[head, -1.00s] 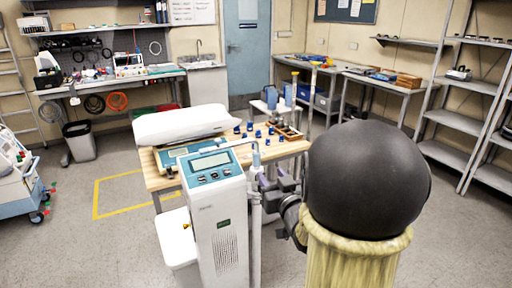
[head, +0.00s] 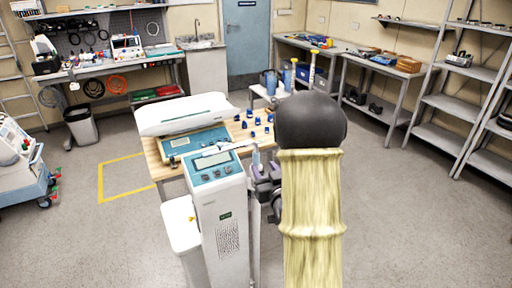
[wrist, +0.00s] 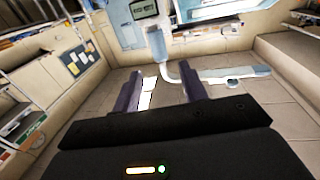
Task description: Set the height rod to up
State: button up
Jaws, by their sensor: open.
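A slim pale upright rod with a bluish upper part (head: 256,160), which looks like the height rod, stands beside the right edge of a tall white unit (head: 226,222) with a teal display panel (head: 213,166). In the wrist view the rod (wrist: 157,45) shows just beyond my fingers, with a thin white tube curving from it toward the right finger. My gripper (head: 266,178) is open at the rod's right side; the wrist view shows its two dark fingers (wrist: 161,88) apart. I cannot tell whether the rod is between them. My arm hides part of this area.
A white-topped scale (head: 184,115) and several small blue pieces (head: 243,124) are on the wooden table (head: 152,160) behind the unit. A white bin-like box (head: 180,225) stands left of the unit. Shelves (head: 447,105) stand at right. Floor is clear at right.

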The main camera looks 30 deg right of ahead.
aim_at(257, 157)
jog(key=w, duration=0.3)
jog(key=w+p, duration=0.1)
jog(key=w, duration=0.1)
jog(key=w+d, duration=0.1)
jog(key=w, duration=0.2)
jog(key=shift+w, duration=0.35)
grip_shut()
